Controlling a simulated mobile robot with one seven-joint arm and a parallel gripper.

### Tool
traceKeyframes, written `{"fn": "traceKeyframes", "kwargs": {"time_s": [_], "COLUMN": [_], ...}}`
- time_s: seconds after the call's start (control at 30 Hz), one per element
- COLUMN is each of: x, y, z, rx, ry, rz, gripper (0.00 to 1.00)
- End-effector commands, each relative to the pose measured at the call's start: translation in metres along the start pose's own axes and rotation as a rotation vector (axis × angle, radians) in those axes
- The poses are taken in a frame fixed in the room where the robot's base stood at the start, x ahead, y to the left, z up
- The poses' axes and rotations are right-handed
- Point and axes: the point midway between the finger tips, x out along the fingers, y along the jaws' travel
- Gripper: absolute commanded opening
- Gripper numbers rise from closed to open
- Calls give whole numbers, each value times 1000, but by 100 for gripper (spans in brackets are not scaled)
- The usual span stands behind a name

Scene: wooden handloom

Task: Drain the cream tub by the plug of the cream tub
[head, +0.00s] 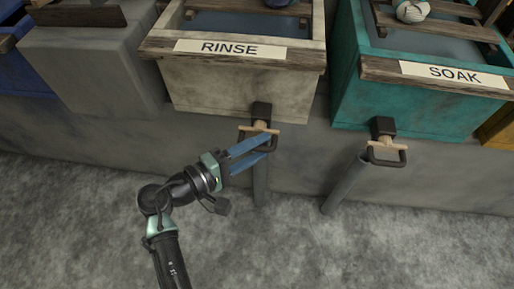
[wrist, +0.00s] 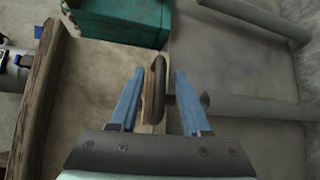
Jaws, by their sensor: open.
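The cream tub (head: 240,92) with the RINSE label stands at the top middle of the head view. Its plug (head: 259,127), a tan piece with a dark handle, sits at a dark fitting low on the tub's front. My gripper (head: 267,147) is at this plug with its blue fingers apart. In the wrist view the plug's dark handle (wrist: 158,82) and tan part lie between the fingers of my gripper (wrist: 158,76), with gaps on both sides. The cream tub also shows in the wrist view (wrist: 100,85). Water lies in the tub.
A grey drain pipe (head: 260,185) runs down below the plug. The teal SOAK tub (head: 400,100) stands to the right, with a similar plug (head: 385,150) and pipe (head: 345,186). A grey block (head: 95,65) is at the left. The floor in front is clear.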

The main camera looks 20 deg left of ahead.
Motion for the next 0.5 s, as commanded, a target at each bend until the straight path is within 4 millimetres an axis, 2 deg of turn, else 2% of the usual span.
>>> {"fn": "traceKeyframes", "kwargs": {"time_s": [0.27,0.5], "x": [1,1], "y": [0,0], "z": [0,0], "rx": [0,0], "ry": [1,1], "rz": [0,0], "gripper": [45,2]}}
